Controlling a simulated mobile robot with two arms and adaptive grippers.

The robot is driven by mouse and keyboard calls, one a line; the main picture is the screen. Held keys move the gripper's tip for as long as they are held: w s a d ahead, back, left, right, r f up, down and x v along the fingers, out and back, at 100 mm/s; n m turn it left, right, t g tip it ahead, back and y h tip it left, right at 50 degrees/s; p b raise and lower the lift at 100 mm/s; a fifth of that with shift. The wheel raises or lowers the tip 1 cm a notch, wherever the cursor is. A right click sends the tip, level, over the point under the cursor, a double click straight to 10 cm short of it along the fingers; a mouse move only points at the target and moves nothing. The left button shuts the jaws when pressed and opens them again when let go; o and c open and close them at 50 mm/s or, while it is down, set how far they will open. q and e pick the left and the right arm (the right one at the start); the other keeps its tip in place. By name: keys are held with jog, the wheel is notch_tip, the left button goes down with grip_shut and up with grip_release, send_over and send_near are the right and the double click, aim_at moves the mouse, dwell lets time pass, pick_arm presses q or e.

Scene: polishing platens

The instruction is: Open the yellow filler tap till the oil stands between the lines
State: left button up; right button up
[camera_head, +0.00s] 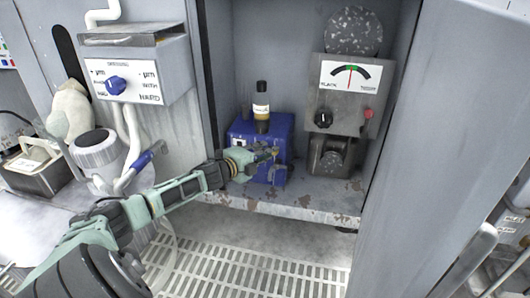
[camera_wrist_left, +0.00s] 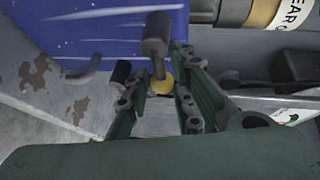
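The blue oil box (camera_head: 280,128) stands on the cabinet shelf, and a dark bottle with a pale label (camera_head: 261,107) rises from its top. My left gripper (camera_head: 268,156) is at the front of the box. In the left wrist view, a small round yellow part (camera_wrist_left: 162,84), which looks like the filler tap, sits below a dark grey cylinder (camera_wrist_left: 155,32). The fingers of my left gripper (camera_wrist_left: 156,80) stand apart on either side of the yellow part; a gap shows, and contact cannot be made out. The oil level and its lines cannot be made out. My right gripper is out of view.
A grey gauge unit (camera_head: 345,93) with a dial and knob stands right of the box. The shelf's front edge (camera_head: 285,208) is worn, above a slotted floor grate (camera_head: 245,270). A grey cabinet wall (camera_head: 425,150) bounds the right. A dressing control box (camera_head: 128,72) hangs at left.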

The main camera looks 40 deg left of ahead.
pick_arm(q)
jog(key=shift+o, duration=0.5)
jog(key=shift+f, duration=0.1)
jog(key=shift+s, duration=0.1)
jog(key=s+r, duration=0.2)
jog(key=s, duration=0.9)
jog(key=shift+s, duration=0.3)
jog(key=shift+r, duration=0.1)
